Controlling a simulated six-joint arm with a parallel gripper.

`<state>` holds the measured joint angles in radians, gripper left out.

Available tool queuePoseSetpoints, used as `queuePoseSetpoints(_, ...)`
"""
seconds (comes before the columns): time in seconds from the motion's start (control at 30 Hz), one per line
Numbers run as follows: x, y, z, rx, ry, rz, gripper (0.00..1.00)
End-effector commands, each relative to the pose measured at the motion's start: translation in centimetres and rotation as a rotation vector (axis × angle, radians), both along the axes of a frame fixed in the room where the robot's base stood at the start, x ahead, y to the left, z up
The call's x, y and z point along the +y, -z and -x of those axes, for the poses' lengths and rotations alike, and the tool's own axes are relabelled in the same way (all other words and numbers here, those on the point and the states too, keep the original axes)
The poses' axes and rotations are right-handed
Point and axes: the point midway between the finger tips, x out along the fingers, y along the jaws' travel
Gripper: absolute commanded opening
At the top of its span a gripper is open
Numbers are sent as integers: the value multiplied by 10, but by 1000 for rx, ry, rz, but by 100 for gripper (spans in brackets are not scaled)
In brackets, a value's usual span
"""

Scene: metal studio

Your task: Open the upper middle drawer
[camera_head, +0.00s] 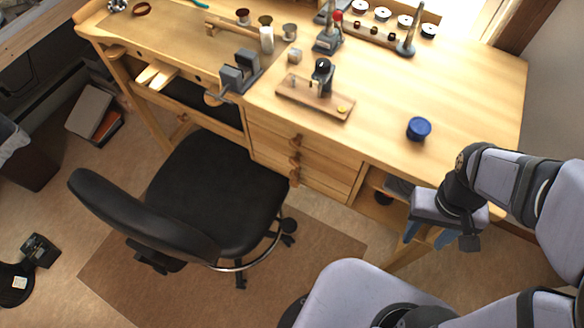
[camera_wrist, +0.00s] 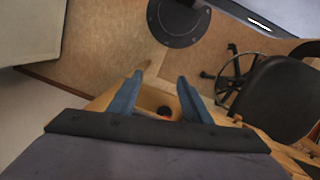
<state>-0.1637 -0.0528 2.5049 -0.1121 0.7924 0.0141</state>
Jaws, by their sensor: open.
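The wooden workbench has a stack of drawers under its middle, and the upper drawer front (camera_head: 323,154) looks flush and shut. Its small brown knob (camera_head: 297,139) tops a column of similar knobs. My gripper (camera_head: 428,238) is at the bench's right end, well to the right of the drawers and apart from the knobs. Its two blue fingers are spread and empty. In the wrist view the gripper (camera_wrist: 159,80) also shows open, above the floor and an open wooden compartment. I cannot make out the upper drawer knob in the wrist view.
A black office chair (camera_head: 225,180) stands in front of the drawers, on a brown mat (camera_head: 325,240). A blue round container (camera_head: 418,128) and a small tool on a wooden board (camera_head: 315,98) sit on the bench. An open shelf (camera_head: 375,200) is right of the drawers.

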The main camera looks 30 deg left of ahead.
Motion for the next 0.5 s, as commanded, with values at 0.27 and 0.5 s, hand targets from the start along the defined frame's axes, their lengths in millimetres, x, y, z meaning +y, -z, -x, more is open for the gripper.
queuePoseSetpoints(0.27, 31, 73, -2, 149, -520, 264, 44)
queuePoseSetpoints(0.5, 71, 114, -20, 172, -955, 563, 44)
